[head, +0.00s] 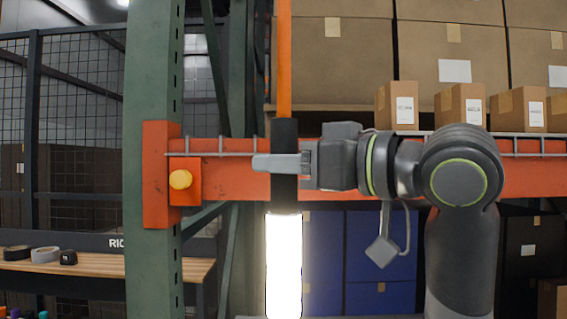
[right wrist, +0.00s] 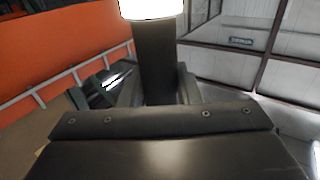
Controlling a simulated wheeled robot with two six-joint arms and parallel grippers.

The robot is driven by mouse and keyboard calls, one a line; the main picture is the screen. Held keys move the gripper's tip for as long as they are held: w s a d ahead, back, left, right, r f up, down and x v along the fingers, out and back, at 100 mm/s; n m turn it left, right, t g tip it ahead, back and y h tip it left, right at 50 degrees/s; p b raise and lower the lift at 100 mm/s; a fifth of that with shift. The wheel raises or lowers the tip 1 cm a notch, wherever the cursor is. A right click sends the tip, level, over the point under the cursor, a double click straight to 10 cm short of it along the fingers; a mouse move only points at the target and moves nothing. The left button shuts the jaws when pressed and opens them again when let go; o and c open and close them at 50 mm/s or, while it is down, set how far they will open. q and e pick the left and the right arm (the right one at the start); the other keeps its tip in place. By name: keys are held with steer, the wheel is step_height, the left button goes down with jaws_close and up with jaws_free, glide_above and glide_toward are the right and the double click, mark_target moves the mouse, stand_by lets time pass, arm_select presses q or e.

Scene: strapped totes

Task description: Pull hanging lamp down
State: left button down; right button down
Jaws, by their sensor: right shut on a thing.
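The hanging lamp (head: 284,262) is a glowing white tube below a black upper section, hung from an orange strap (head: 284,60) in the head view. My right gripper (head: 282,163) comes in from the right and is shut on the lamp's black section, just above the lit tube. In the right wrist view, the black section (right wrist: 157,60) stands between my fingers, with the bright tube (right wrist: 150,8) at the top edge. The lamp hangs upright in front of the rack's orange beam. My left gripper is not in view.
A green rack post (head: 150,80) and orange beam (head: 225,180) stand close behind the lamp. Cardboard boxes (head: 335,65) fill the shelf, and blue bins (head: 380,250) sit below. A wooden bench (head: 100,266) with tape rolls (head: 45,254) is at left.

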steer(key=shift+f, duration=0.35)
steer(key=c, duration=1.4)
jaws_free()
steer(key=o, duration=0.3)
steer(key=shift+r, duration=0.1)
steer(key=shift+d, duration=0.1)
steer(key=b+v, duration=0.4)
steer(key=v, duration=1.3)
steer(key=shift+s+d, duration=0.1)
